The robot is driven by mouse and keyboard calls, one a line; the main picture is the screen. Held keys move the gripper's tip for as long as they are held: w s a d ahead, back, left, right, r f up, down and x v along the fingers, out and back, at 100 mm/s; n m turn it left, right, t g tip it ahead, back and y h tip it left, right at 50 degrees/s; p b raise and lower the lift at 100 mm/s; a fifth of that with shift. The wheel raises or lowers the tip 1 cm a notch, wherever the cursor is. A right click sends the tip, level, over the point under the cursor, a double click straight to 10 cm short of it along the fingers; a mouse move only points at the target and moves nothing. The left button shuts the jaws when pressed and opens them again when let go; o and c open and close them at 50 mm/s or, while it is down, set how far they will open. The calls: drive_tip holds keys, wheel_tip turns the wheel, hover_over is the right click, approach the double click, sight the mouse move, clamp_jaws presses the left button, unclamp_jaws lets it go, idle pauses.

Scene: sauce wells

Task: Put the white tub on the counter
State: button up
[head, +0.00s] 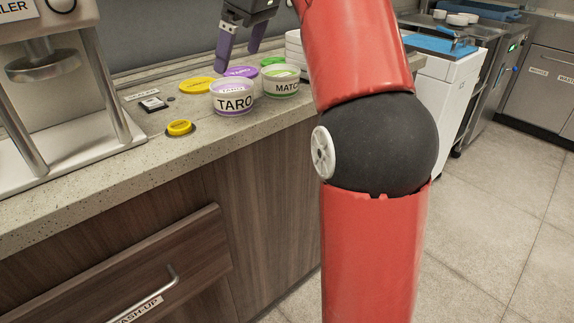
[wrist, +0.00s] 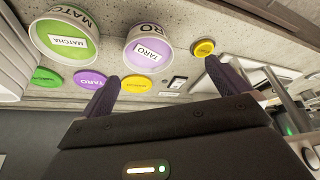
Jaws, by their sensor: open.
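Two white tubs stand upright on the speckled counter (head: 212,138). One has a purple band and reads TARO (head: 233,97); the other has a green band and reads MATCHA (head: 281,81). In the wrist view I see the TARO tub (wrist: 150,47) and the MATCHA tub (wrist: 66,36). A stack of plain white containers (head: 294,46), partly hidden by my arm, is behind them; I cannot tell whether these are tubs. My gripper (head: 239,50) is open and empty above the back of the counter. Its purple fingers also show in the wrist view (wrist: 163,72).
Flat yellow (head: 196,85), purple (head: 240,72) and green (head: 272,61) lids lie behind the tubs. A yellow button (head: 180,128) is nearer the front edge. A sealer machine (head: 50,70) stands at the left. A wall backs the counter.

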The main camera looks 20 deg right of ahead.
drive_tip(key=s+f+m+t+h, duration=0.1)
drive_tip(key=s+f+m, duration=0.3)
drive_tip(key=s+f, duration=0.7)
drive_tip(key=s+a+f+m+t+h, duration=0.1)
drive_tip(key=s+f+m, duration=0.4)
drive_tip(key=s+f, duration=0.7)
wheel_tip(320, 180, down, 4)
drive_tip(key=shift+s+r+t+h, duration=0.2)
drive_tip(key=shift+t+h, duration=0.1)
drive_tip(key=shift+h, duration=0.3)
